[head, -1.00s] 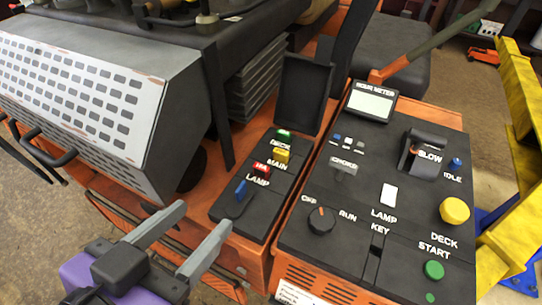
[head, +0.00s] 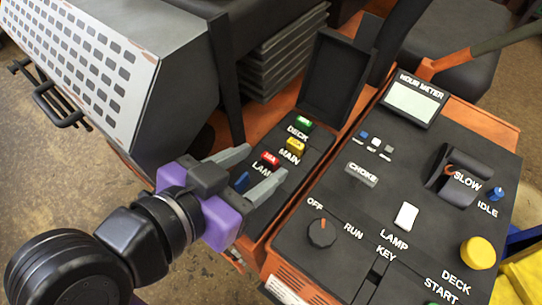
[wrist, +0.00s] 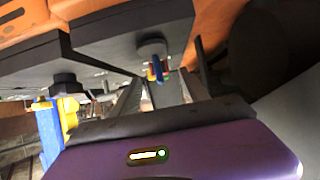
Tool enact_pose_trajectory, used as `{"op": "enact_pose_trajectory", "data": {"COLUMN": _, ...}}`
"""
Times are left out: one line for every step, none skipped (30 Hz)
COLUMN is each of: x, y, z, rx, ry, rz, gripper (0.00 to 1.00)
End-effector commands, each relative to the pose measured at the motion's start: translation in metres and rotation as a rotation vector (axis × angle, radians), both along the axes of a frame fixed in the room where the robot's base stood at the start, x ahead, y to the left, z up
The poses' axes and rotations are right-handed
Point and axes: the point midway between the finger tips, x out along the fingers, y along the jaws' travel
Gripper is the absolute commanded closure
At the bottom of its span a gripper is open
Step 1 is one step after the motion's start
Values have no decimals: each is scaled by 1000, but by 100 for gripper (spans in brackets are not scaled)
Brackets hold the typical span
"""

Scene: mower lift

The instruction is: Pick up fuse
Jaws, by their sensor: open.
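In the head view, a black fuse panel (head: 318,143) holds a row of small fuses: green (head: 304,123), yellow (head: 296,145), red (head: 270,159) and blue (head: 241,181). The panel is labelled DECK, MAIN and LAMP. My gripper (head: 264,162) is open and empty, with its grey fingers reaching over the near end of the row. The blue fuse shows between the fingers, and the red one is near their tips. In the wrist view, a blue fuse (wrist: 157,68) appears ahead between the fingers, with yellow and red beside it. Contact cannot be told.
A raised black cover (head: 334,82) stands behind the fuses. To the right is a control panel (head: 345,200) with a knob, switches and a yellow button (head: 477,253). A grey perforated housing (head: 95,70) rises on the left.

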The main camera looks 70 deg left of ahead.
Motion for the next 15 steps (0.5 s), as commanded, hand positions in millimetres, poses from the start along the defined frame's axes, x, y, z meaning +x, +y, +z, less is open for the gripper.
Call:
{"op": "enact_pose_trajectory", "data": {"x": 5, "y": 3, "z": -4, "rx": -4, "ry": 1, "rz": -2, "gripper": 47}}
{"op": "enact_pose_trajectory", "data": {"x": 9, "y": 5, "z": -6, "rx": -3, "ry": 0, "rz": -2, "gripper": 47}}
{"op": "enact_pose_trajectory", "data": {"x": 12, "y": 7, "z": -8, "rx": -2, "ry": 1, "rz": -2, "gripper": 47}}
{"op": "enact_pose_trajectory", "data": {"x": 15, "y": 8, "z": -9, "rx": -2, "ry": 0, "rz": -1, "gripper": 47}}
{"op": "enact_pose_trajectory", "data": {"x": 17, "y": 9, "z": -11, "rx": -2, "ry": 0, "rz": -1, "gripper": 47}}
{"op": "enact_pose_trajectory", "data": {"x": 19, "y": 10, "z": -12, "rx": -1, "ry": 0, "rz": -2, "gripper": 47}}
{"op": "enact_pose_trajectory", "data": {"x": 20, "y": 11, "z": -13, "rx": -1, "ry": 0, "rz": -2, "gripper": 47}}
{"op": "enact_pose_trajectory", "data": {"x": 20, "y": 11, "z": -13, "rx": -1, "ry": 1, "rz": -1, "gripper": 47}}
{"op": "enact_pose_trajectory", "data": {"x": 21, "y": 12, "z": -14, "rx": 0, "ry": 0, "rz": 0, "gripper": 47}}
{"op": "enact_pose_trajectory", "data": {"x": 21, "y": 12, "z": -14, "rx": 0, "ry": 0, "rz": 0, "gripper": 47}}
{"op": "enact_pose_trajectory", "data": {"x": 21, "y": 12, "z": -14, "rx": 0, "ry": 0, "rz": 0, "gripper": 47}}
{"op": "enact_pose_trajectory", "data": {"x": 21, "y": 12, "z": -14, "rx": 0, "ry": 0, "rz": 0, "gripper": 47}}
{"op": "enact_pose_trajectory", "data": {"x": 21, "y": 12, "z": -14, "rx": 0, "ry": 0, "rz": 0, "gripper": 47}}
{"op": "enact_pose_trajectory", "data": {"x": 21, "y": 12, "z": -14, "rx": 0, "ry": 0, "rz": 0, "gripper": 47}}
{"op": "enact_pose_trajectory", "data": {"x": 21, "y": 12, "z": -13, "rx": 0, "ry": 0, "rz": 0, "gripper": 53}}
